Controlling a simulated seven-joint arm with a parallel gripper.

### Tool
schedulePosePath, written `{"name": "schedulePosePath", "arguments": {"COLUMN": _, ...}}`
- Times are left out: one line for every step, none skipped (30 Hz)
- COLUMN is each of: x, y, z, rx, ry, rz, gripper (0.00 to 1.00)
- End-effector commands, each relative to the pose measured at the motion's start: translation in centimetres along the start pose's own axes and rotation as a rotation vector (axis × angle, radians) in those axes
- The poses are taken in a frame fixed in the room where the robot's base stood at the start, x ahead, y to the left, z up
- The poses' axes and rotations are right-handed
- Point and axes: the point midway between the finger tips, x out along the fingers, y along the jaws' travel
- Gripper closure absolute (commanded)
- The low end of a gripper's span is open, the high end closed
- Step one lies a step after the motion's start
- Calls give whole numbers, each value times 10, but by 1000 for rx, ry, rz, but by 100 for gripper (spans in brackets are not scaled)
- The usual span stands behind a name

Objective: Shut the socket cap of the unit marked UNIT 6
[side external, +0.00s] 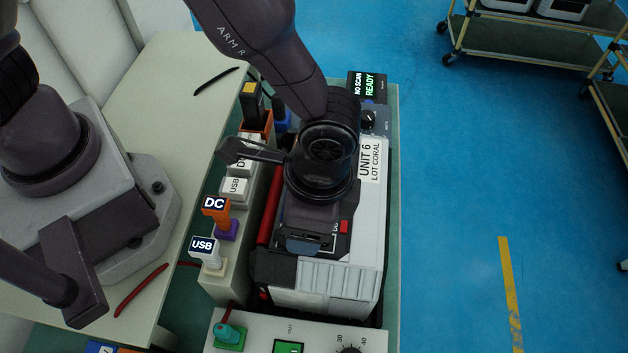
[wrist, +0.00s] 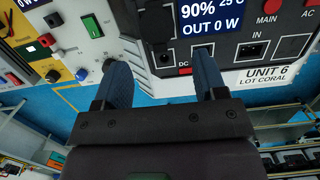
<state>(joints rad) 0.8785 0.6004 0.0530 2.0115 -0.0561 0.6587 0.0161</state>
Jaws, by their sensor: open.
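The unit marked UNIT 6 (side external: 372,160) stands below my wrist in the side view, its label reading LOT CORAL. In the wrist view its dark face (wrist: 283,45) shows a display, a red MAIN button and a socket marked IN. My gripper (wrist: 161,66) is open and empty, its two blue fingers spread in front of the face beside the DC mark. A small round socket (wrist: 163,58) shows between the fingers. The right fingertip overlaps a dark part of the face beside the DC mark. I cannot clearly make out the socket cap; my fingers and wrist hide part of the face.
A rack strip left of the unit holds an orange DC plug (side external: 215,206), a white USB plug (side external: 203,246) and other coloured pieces. A white panel with a dial (side external: 350,349) is in front. A READY display (side external: 370,86) stands behind. Open blue floor lies right.

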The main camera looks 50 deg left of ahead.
Motion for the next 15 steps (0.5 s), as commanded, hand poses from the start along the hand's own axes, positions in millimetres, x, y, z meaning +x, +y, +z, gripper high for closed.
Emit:
{"name": "schedulePosePath", "arguments": {"x": -14, "y": 0, "z": -1, "rx": 1, "ry": 8, "rz": 0, "gripper": 35}}
{"name": "schedulePosePath", "arguments": {"x": -21, "y": 0, "z": -1, "rx": 1, "ry": 7, "rz": 0, "gripper": 35}}
{"name": "schedulePosePath", "arguments": {"x": -30, "y": 0, "z": -1, "rx": 1, "ry": 8, "rz": 1, "gripper": 35}}
{"name": "schedulePosePath", "arguments": {"x": -37, "y": 0, "z": -1, "rx": 1, "ry": 8, "rz": 1, "gripper": 35}}
{"name": "schedulePosePath", "arguments": {"x": -44, "y": 0, "z": -1, "rx": 0, "ry": 7, "rz": 1, "gripper": 35}}
{"name": "schedulePosePath", "arguments": {"x": -52, "y": 0, "z": -1, "rx": 0, "ry": 7, "rz": 1, "gripper": 35}}
{"name": "schedulePosePath", "arguments": {"x": -58, "y": 0, "z": -1, "rx": 0, "ry": 7, "rz": 1, "gripper": 35}}
{"name": "schedulePosePath", "arguments": {"x": -63, "y": 0, "z": -1, "rx": 0, "ry": 5, "rz": 0, "gripper": 35}}
{"name": "schedulePosePath", "arguments": {"x": -70, "y": 0, "z": -1, "rx": 0, "ry": 6, "rz": 0, "gripper": 35}}
{"name": "schedulePosePath", "arguments": {"x": -74, "y": 0, "z": -1, "rx": 0, "ry": 5, "rz": -1, "gripper": 35}}
{"name": "schedulePosePath", "arguments": {"x": -78, "y": 0, "z": -1, "rx": 1, "ry": 5, "rz": -1, "gripper": 35}}
{"name": "schedulePosePath", "arguments": {"x": -83, "y": 0, "z": -1, "rx": 1, "ry": 4, "rz": -1, "gripper": 35}}
{"name": "schedulePosePath", "arguments": {"x": -86, "y": 0, "z": -1, "rx": 1, "ry": 4, "rz": -1, "gripper": 35}}
{"name": "schedulePosePath", "arguments": {"x": -88, "y": 0, "z": 0, "rx": 1, "ry": 2, "rz": -1, "gripper": 35}}
{"name": "schedulePosePath", "arguments": {"x": -90, "y": 0, "z": 0, "rx": 1, "ry": 2, "rz": -1, "gripper": 35}}
